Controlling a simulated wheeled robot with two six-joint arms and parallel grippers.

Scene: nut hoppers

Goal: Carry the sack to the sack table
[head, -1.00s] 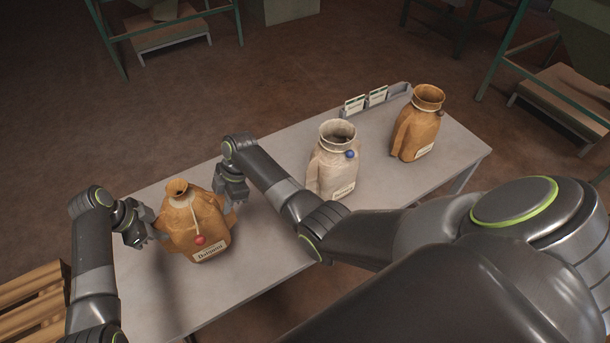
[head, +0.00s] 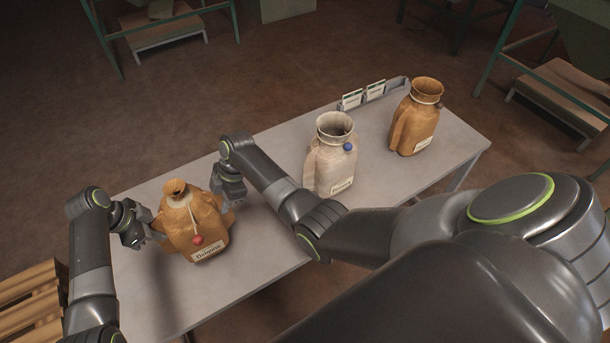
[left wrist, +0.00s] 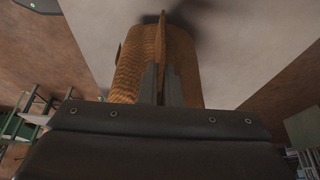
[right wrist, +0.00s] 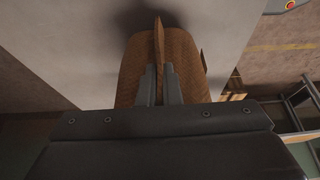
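A brown sack (head: 196,232) with a tied neck, a red tag and a label is between my two grippers at the left part of the grey table (head: 262,262). My left gripper (head: 150,232) is shut on the sack's left ear, and the pinched ear shows in the left wrist view (left wrist: 164,62). My right gripper (head: 232,205) is shut on the opposite ear, which shows in the right wrist view (right wrist: 158,62). The sack looks upright. I cannot tell whether its base is clear of the tabletop.
A pale open sack (head: 330,168) with a blue tag and another brown open sack (head: 416,120) stand to the right. A grey rack with cards (head: 372,93) is behind them. A wooden pallet (head: 32,300) lies at the left. Green-framed stands are at the back; open floor lies between.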

